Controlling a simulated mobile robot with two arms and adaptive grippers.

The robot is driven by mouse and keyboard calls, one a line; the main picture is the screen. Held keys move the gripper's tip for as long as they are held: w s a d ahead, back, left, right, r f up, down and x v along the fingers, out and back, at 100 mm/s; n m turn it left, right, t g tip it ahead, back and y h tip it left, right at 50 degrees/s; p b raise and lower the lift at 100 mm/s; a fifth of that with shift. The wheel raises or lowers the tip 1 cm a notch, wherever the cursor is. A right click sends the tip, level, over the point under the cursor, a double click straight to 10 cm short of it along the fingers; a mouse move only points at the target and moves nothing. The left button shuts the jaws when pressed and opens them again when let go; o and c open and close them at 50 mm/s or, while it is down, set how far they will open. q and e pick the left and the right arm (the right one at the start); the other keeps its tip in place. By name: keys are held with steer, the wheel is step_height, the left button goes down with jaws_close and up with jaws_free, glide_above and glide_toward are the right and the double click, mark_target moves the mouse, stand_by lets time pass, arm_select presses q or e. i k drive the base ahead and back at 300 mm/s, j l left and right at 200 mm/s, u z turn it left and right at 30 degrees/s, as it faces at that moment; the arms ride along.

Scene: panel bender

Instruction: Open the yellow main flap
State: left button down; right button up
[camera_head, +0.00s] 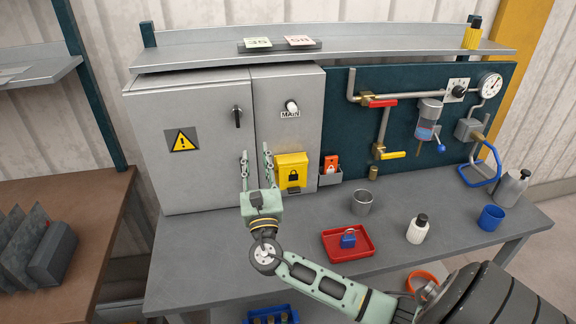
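The yellow flap (291,172) with a black padlock symbol is low on the narrow right-hand door of the grey cabinet, below the MAIN label (290,114) and a white knob (292,105). It looks shut, with its front facing me. My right gripper (255,152) points up in front of the cabinet, just left of the flap. Its two fingers are spread with nothing seen between them, and the right finger is close to the flap's left edge. I cannot tell whether they touch. My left gripper is not in view.
The cabinet's wide door (195,140) has a black handle and a warning sign.

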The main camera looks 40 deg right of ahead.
mark_target(293, 178)
steer(key=z, duration=1.35)
